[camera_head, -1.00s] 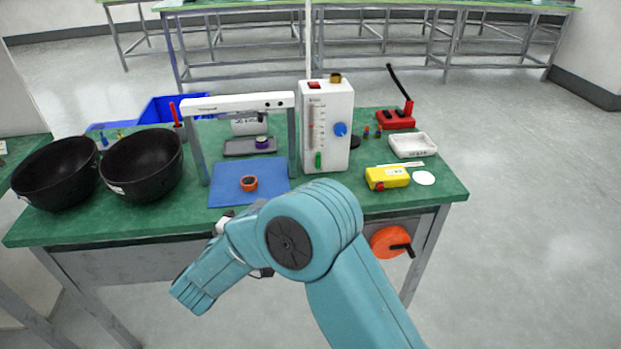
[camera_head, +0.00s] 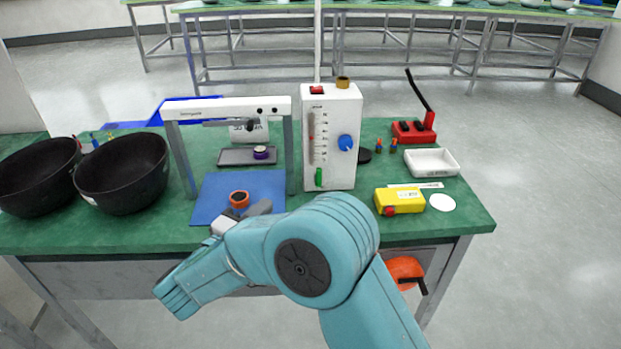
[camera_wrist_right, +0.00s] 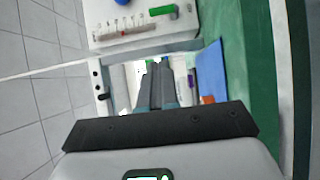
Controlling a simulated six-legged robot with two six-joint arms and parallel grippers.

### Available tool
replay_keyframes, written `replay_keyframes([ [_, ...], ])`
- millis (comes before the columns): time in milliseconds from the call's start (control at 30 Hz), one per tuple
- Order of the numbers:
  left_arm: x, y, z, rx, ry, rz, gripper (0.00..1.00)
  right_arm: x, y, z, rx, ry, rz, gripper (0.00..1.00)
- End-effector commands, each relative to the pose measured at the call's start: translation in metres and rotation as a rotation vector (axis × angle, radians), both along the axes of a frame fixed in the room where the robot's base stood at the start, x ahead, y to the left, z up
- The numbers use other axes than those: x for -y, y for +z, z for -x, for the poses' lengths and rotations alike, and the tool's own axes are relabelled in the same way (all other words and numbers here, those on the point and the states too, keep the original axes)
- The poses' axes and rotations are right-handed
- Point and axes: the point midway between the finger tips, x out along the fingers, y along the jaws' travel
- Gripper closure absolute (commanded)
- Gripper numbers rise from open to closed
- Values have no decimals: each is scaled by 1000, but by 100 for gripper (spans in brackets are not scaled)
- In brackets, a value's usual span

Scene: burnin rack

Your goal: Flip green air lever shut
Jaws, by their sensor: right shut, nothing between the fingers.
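The green air lever (camera_head: 319,177) is on the lower front of the white flow-meter box (camera_head: 345,125), standing upright in the head view. In the right wrist view the green lever (camera_wrist_right: 163,10) shows at the top edge, on the white box (camera_wrist_right: 112,35). My right gripper (camera_head: 262,207) is over the front of the blue mat, left of the lever and apart from it. Its fingers (camera_wrist_right: 164,68) are together and empty in the wrist view. My right arm hides part of the table's front edge. My left gripper is not in view.
An orange ring (camera_head: 239,199) sits on the blue mat (camera_head: 213,190), close to my right gripper in the picture. A white frame (camera_head: 230,107) stands over the mat. Black bowls (camera_head: 120,175) are at left. A yellow box (camera_head: 410,200) and white tray (camera_head: 447,167) are at right.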

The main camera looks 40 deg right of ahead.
Motion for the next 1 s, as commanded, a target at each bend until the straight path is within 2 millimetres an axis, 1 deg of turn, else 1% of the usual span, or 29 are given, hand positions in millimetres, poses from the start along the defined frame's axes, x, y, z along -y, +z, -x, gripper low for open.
replay_keyframes([
  [267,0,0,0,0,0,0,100,-4,0,2,-1,1,0,100],
  [367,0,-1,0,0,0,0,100,-1,-1,1,0,0,0,100],
  [433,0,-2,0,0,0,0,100,5,-1,-1,0,-2,-1,100],
  [567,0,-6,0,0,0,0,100,26,-2,-9,0,-5,-1,100],
  [900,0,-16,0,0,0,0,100,96,-2,-41,1,-4,0,100],
  [1000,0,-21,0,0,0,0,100,111,-2,-34,0,-2,0,100],
])
